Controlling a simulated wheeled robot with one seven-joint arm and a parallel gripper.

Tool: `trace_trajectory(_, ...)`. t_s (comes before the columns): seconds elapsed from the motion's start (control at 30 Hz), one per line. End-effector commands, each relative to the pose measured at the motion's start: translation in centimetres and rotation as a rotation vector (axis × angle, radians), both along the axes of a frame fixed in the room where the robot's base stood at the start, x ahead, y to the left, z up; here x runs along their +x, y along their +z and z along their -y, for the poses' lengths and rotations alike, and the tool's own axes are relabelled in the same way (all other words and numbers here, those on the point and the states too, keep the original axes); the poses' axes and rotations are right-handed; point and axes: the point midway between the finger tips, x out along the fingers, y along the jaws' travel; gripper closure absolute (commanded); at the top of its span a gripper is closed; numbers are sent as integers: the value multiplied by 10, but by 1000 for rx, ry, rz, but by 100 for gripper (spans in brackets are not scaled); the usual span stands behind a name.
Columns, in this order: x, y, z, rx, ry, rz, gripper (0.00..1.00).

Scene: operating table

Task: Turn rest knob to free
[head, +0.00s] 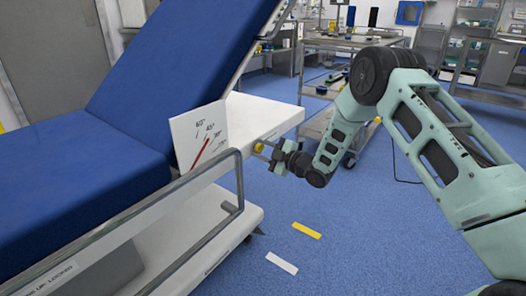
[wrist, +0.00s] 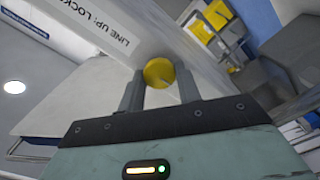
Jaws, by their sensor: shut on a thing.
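The yellow rest knob (wrist: 159,73) sits between the two fingers of my gripper (wrist: 160,88) in the wrist view, and the gripper is shut on it. A small pointer mark shows near its lower middle, too small to read. In the head view the knob (head: 259,148) shows as a small yellow spot on the bed's side, just left of my gripper (head: 266,150). A white angle dial (head: 200,135) with a red needle stands beside the bed's blue backrest (head: 180,60). A label reading "LINE UP: LOCK" (wrist: 98,22) is on the white panel by the knob.
A grey side rail (head: 150,215) runs along the bed's near side. A white ledge (head: 270,118) lies above the knob. A metal cart (head: 340,45) stands behind my arm. The blue floor holds a yellow strip (head: 306,230) and a white strip (head: 282,263).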

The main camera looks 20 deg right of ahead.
Motion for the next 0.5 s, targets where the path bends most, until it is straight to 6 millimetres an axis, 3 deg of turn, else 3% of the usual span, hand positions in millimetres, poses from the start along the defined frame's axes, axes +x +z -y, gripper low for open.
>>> trace_trajectory(0.2,-1,-2,1,-3,-1,-3,89)
trace_trajectory(0.23,-1,-2,1,-3,-1,-3,64)
trace_trajectory(0.3,-1,-1,1,-3,-1,-2,45)
trace_trajectory(0.5,0,-1,0,-1,0,-2,45)
